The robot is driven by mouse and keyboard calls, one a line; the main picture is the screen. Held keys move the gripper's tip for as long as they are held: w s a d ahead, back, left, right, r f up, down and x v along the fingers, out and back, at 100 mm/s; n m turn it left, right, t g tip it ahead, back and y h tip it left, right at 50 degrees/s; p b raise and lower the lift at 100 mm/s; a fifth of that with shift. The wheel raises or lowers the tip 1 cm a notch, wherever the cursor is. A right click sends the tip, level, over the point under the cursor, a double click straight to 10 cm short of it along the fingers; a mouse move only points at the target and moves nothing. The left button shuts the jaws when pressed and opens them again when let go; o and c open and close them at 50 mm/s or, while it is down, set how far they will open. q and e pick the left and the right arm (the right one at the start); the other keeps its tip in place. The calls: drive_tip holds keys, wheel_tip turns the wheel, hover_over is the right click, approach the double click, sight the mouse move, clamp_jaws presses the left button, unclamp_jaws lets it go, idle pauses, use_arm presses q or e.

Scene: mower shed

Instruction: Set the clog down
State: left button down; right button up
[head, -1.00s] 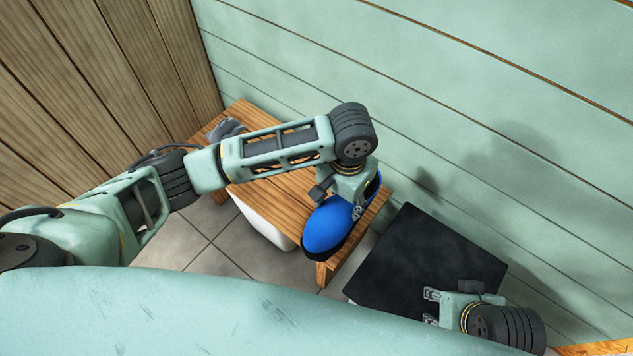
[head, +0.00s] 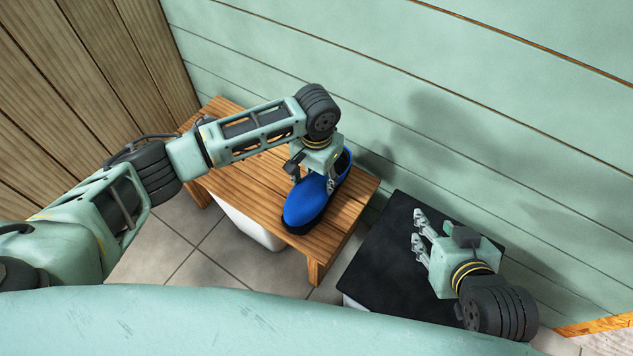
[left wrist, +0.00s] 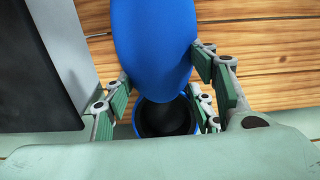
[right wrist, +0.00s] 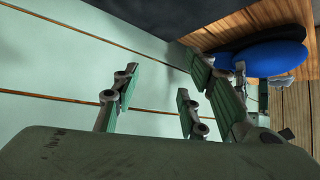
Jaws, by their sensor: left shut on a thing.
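The blue clog (head: 308,203) has a dark sole and a dark opening. My left gripper (head: 312,178) is shut on it from above, with fingers on both sides. The clog is at the right part of the slatted wooden bench (head: 245,195), toe pointing to the front left. I cannot tell whether its sole touches the wood. In the left wrist view the clog (left wrist: 152,40) lies between the finger pads, with bench slats behind it. My right gripper (head: 418,229) is open and empty above the black-topped box; the clog also shows in the right wrist view (right wrist: 270,58).
The black-topped box (head: 385,255) stands right of the bench, with a gap between them. A white bin (head: 250,226) is under the bench. The green plank wall (head: 480,100) runs close behind. The bench's front left is bare; tiled floor (head: 185,265) lies in front.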

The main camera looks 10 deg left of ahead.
use_arm(q)
drive_tip(key=shift+f, duration=0.6)
use_arm(e)
drive_tip(key=shift+w+a+r+t, duration=0.2)
drive_tip(key=shift+w+r+t, duration=0.2)
drive_tip(key=shift+w+r, duration=0.15)
drive_tip(key=shift+w+a+r+t, duration=0.2)
drive_tip(key=shift+w+r+t, duration=0.2)
drive_tip(key=shift+w+r, duration=0.15)
use_arm(q)
drive_tip(key=shift+f, duration=0.1)
drive_tip(key=c, duration=0.7)
unclamp_jaws()
drive_tip(key=shift+c, duration=0.2)
use_arm(e)
drive_tip(key=shift+s+f, duration=0.15)
